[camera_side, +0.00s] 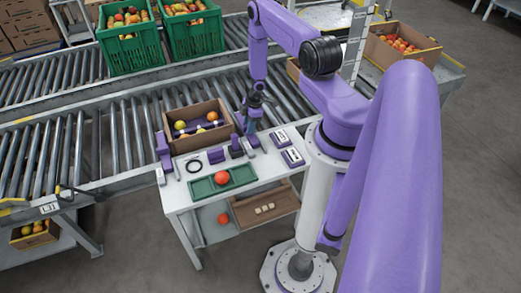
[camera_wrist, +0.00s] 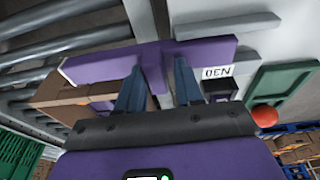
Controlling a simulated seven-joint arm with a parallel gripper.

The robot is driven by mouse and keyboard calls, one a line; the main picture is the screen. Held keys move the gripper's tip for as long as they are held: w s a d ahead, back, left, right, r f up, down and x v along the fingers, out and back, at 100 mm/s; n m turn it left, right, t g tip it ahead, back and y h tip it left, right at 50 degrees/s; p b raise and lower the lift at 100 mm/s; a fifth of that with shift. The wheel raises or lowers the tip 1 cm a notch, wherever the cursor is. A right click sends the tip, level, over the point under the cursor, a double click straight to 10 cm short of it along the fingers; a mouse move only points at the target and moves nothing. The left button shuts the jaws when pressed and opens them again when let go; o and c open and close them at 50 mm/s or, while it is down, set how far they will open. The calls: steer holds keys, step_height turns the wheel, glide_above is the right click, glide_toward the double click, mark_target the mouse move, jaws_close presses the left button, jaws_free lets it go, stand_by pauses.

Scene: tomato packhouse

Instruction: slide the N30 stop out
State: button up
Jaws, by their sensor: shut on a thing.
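My gripper (camera_wrist: 158,85) has its two dark fingers on either side of an upright purple piece (camera_wrist: 153,66) and is shut on it. The piece joins a long purple bar; I take it to be the N30 stop. A white label reading N30 (camera_wrist: 216,72) shows upside down just right of the fingers. In the side view my gripper (camera_side: 251,118) is lowered at the right end of the open cardboard box, between the rollers and the white table. There the held piece is mostly hidden by the gripper.
The cardboard box (camera_side: 168,125) holds several fruits and sits at the roller conveyor's (camera_side: 120,135) edge. A green tray (camera_side: 245,181) with a red tomato (camera_side: 222,178) lies on the white table (camera_side: 181,196). Purple blocks (camera_side: 279,139) stand nearby. Green crates (camera_side: 131,54) stand behind.

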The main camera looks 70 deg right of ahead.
steer(key=shift+w+f, duration=0.15)
steer(key=shift+f, duration=0.55)
stand_by(0.7)
steer(key=shift+a+g, duration=0.1)
steer(key=shift+g, duration=0.2)
steer(key=o, duration=0.8)
steer(key=shift+c, duration=0.2)
steer(key=shift+w+d, duration=0.2)
steer(key=shift+d, duration=0.05)
steer(key=shift+r, duration=0.1)
steer(key=shift+s+d+r, duration=0.1)
steer(key=shift+d+r, duration=0.1)
steer(key=shift+r, duration=0.5)
steer(key=shift+s+d+r, duration=0.1)
steer(key=shift+d+r, duration=0.1)
steer(key=shift+r, duration=0.55)
steer(key=shift+s+d+r, duration=0.1)
steer(key=shift+d+r, duration=0.1)
steer(key=shift+r, duration=0.5)
